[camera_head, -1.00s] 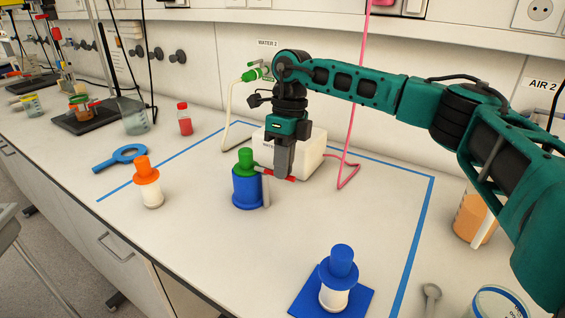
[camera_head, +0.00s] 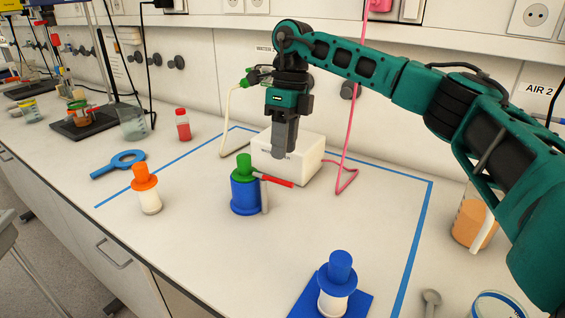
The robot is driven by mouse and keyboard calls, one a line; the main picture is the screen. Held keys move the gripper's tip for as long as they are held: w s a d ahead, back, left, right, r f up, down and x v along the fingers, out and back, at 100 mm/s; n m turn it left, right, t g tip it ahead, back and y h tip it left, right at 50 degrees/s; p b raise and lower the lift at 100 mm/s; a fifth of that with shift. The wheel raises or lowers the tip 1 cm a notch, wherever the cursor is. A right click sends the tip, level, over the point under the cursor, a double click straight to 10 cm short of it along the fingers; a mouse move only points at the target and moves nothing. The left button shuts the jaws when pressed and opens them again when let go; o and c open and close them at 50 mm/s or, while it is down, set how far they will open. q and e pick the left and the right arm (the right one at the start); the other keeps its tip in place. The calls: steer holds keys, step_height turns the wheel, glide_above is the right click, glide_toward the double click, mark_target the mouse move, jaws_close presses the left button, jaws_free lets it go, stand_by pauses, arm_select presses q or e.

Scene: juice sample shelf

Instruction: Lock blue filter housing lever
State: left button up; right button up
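The blue filter housing (camera_head: 243,192) stands upright on the bench, with a green cylinder (camera_head: 243,166) in its top. Its lever (camera_head: 275,181), with a red end, sticks out to the right from the upper part of the housing. A grey upright post (camera_head: 265,196) stands against the housing's right side, under the lever. My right gripper (camera_head: 284,152) points down above and behind the lever, apart from it. Its fingers look like one dark block, so I cannot tell whether they are open or shut. My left gripper is not in view.
A white box (camera_head: 306,160) stands behind the housing, close to my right gripper. A pink tube (camera_head: 346,130) hangs right of it. An orange-topped white bottle (camera_head: 147,190) stands left, a blue-topped one (camera_head: 337,285) on a blue mat in front.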

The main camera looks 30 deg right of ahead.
step_height(320, 180, up, 7)
steer(key=d, duration=0.1)
steer(key=shift+w, duration=0.4)
steer(key=shift+f, duration=0.15)
